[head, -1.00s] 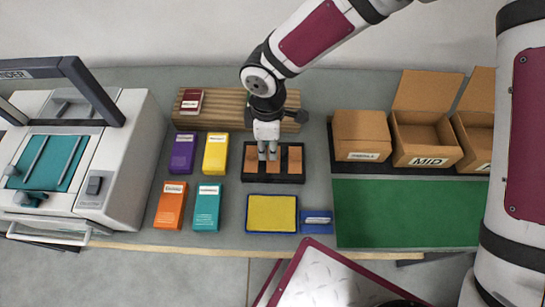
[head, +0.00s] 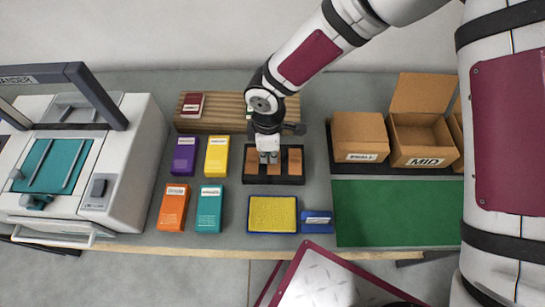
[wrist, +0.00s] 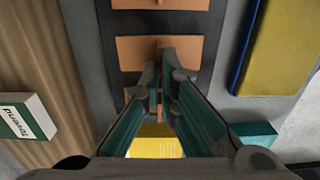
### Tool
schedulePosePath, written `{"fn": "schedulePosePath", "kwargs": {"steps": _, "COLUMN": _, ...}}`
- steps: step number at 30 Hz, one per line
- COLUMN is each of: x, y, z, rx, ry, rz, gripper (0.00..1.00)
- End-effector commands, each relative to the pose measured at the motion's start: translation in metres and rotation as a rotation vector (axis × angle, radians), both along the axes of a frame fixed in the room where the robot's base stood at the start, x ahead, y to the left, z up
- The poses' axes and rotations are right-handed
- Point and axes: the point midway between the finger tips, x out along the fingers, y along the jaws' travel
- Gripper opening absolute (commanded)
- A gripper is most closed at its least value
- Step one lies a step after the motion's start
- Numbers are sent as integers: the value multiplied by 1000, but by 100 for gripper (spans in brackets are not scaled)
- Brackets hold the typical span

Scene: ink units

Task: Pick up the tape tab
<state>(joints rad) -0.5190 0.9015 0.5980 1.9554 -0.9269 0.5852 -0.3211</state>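A black tray (head: 274,180) holds a row of flat orange-brown tape tabs. In the head view the left tab (head: 253,160) and right tab (head: 294,161) show, with the middle one partly hidden by my gripper (head: 268,158). In the wrist view one tab (wrist: 132,52) lies just beyond my fingertips (wrist: 159,68), another (wrist: 185,4) is farther off, and one is mostly behind the fingers. A small upright brown piece shows near the fingertips. The fingers point down at the middle of the tray, a narrow gap between them. Whether they touch a tab is unclear.
Purple (head: 184,155), yellow (head: 217,156), orange (head: 172,207) and teal (head: 209,208) boxes stand left of the tray. A wooden block (head: 207,122) lies behind, a yellow pad (head: 273,214) in front.

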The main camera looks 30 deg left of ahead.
Motion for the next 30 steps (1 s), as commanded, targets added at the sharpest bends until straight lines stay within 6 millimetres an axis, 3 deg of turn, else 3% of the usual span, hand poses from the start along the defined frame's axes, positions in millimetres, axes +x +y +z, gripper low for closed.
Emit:
{"fn": "schedulePosePath", "kwargs": {"steps": 8, "x": 1, "y": 0, "z": 8, "rx": 1, "ry": -2, "rz": 0, "gripper": 0}}
{"fn": "schedulePosePath", "kwargs": {"steps": 15, "x": 3, "y": 0, "z": 36, "rx": 3, "ry": -3, "rz": -2, "gripper": 0}}
{"fn": "schedulePosePath", "kwargs": {"steps": 30, "x": -70, "y": -95, "z": 46, "rx": -1, "ry": -2, "rz": 3, "gripper": 0}}
